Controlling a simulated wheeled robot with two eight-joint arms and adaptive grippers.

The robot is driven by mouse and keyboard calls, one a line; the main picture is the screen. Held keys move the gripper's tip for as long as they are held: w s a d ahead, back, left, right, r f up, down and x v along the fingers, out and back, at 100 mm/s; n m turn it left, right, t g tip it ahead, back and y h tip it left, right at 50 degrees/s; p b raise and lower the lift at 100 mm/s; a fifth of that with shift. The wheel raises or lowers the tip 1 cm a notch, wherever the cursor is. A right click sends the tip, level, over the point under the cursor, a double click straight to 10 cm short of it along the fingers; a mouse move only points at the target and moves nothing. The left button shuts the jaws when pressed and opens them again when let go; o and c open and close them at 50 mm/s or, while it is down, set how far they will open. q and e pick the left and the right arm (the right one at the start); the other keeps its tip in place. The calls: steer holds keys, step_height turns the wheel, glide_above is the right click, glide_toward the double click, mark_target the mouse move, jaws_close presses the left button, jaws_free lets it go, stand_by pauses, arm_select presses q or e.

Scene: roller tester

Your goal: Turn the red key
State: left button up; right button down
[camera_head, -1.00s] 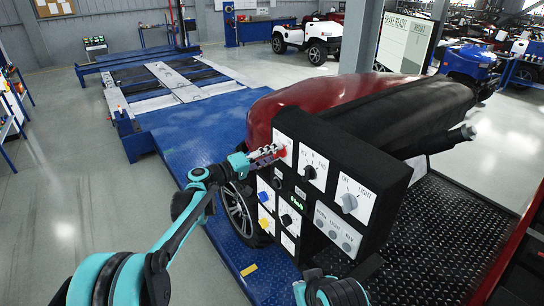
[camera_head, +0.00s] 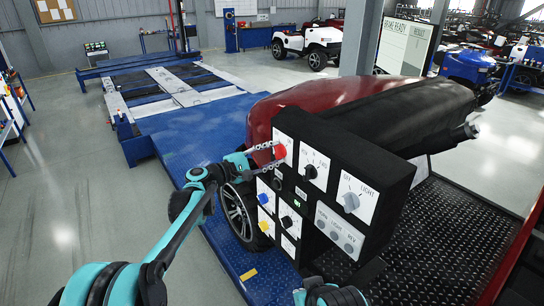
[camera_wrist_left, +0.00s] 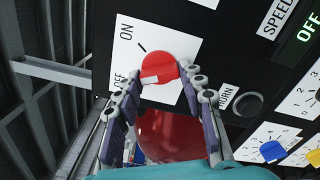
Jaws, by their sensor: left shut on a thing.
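The red key (camera_head: 280,152) is a round red knob on a white plate at the upper left of the black control panel (camera_head: 330,200). In the left wrist view the red key (camera_wrist_left: 160,66) sits between ON and OFF lettering, with a pale strip near its lower edge. My left gripper (camera_head: 272,154) reaches it from the left. In the wrist view its two fingertips (camera_wrist_left: 160,78) are shut on the key's sides. My right gripper is not seen; only a teal part of my arm shows at the bottom.
The panel carries other knobs: a grey light knob (camera_head: 350,202), a blue knob (camera_head: 263,198) and a yellow knob (camera_head: 264,225). A red and black vehicle body (camera_head: 370,110) stands behind it. A wheel (camera_head: 241,212) is under the left arm. Open floor lies left.

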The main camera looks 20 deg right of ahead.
arm_select(q)
steer(key=shift+f+n, duration=0.15)
steer(key=shift+n, duration=0.45)
steer(key=o, duration=1.2)
steer(key=shift+c, duration=0.2)
steer(key=shift+a, duration=0.1)
steer(key=v, duration=1.2)
